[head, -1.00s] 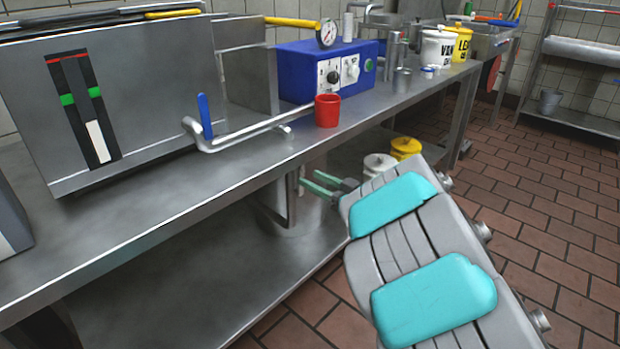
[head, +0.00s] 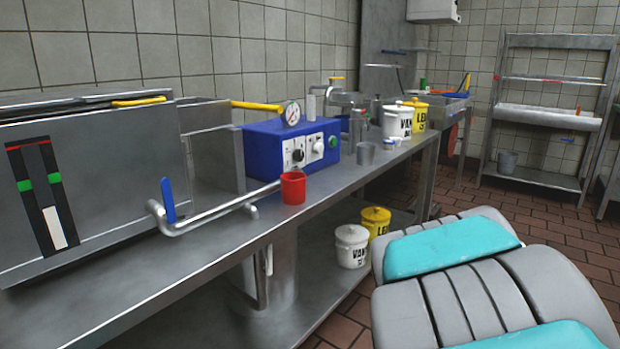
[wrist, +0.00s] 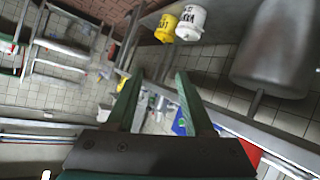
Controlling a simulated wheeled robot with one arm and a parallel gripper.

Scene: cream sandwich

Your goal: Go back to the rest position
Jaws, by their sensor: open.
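My gripper (wrist: 157,100) shows in the wrist view with its two green fingers apart and nothing between them. In the head view the gripper is not visible; only my grey and turquoise arm shows at the lower right, in front of the bench. The wrist view is tilted, with the bench and the lidded tubs appearing at the top.
A steel bench (head: 190,269) runs along the left, bearing a red cup (head: 293,188) and a blue control box (head: 255,151). A white tub (head: 351,246) and a yellow tub (head: 376,220) stand on its lower shelf. Tiled floor (head: 556,234) lies open at the right.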

